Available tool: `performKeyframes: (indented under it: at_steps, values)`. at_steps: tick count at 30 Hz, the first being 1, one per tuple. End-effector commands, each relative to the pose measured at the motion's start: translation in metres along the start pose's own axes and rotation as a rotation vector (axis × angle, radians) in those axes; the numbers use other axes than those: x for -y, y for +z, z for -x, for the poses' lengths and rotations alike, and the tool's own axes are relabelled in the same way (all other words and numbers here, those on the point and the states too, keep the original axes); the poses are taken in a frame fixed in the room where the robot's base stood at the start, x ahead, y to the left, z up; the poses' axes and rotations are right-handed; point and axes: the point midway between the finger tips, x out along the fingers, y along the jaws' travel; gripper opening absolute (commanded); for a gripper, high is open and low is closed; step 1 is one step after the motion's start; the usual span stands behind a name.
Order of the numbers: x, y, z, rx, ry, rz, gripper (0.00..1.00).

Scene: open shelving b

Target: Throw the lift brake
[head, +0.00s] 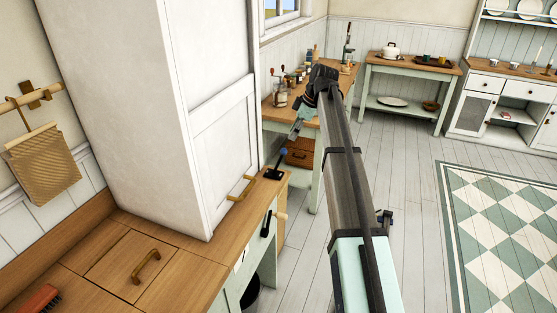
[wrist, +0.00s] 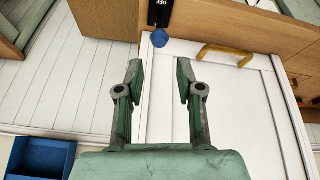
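A lever with a blue knob (head: 283,152) and a black base (head: 273,174) stands on the wooden counter beside the tall white cabinet (head: 222,120); I take it as the lift brake. In the wrist view its blue knob (wrist: 159,38) lies just beyond the fingertips, roughly between them. A black plate (wrist: 160,12) lettered "OFF" sits behind it. My gripper (wrist: 158,72) is open and empty. In the head view it hangs from the arm near the knob (head: 296,132), its fingertips hard to make out. No contact with the knob shows.
The cabinet's white panel has a brass handle (head: 242,188). A wooden workbench (head: 310,88) with jars stands beyond. A blue box (wrist: 40,158) is at the wrist view's lower left. Floor at right is clear.

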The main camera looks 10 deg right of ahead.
Motion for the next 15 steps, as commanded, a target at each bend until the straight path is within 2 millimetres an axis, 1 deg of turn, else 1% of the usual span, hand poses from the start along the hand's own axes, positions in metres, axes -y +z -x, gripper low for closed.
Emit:
performKeyframes:
  at_steps: [15]
  values:
    - [0.001,-0.001,-0.099,0.001,-0.002,-0.002,0.37]
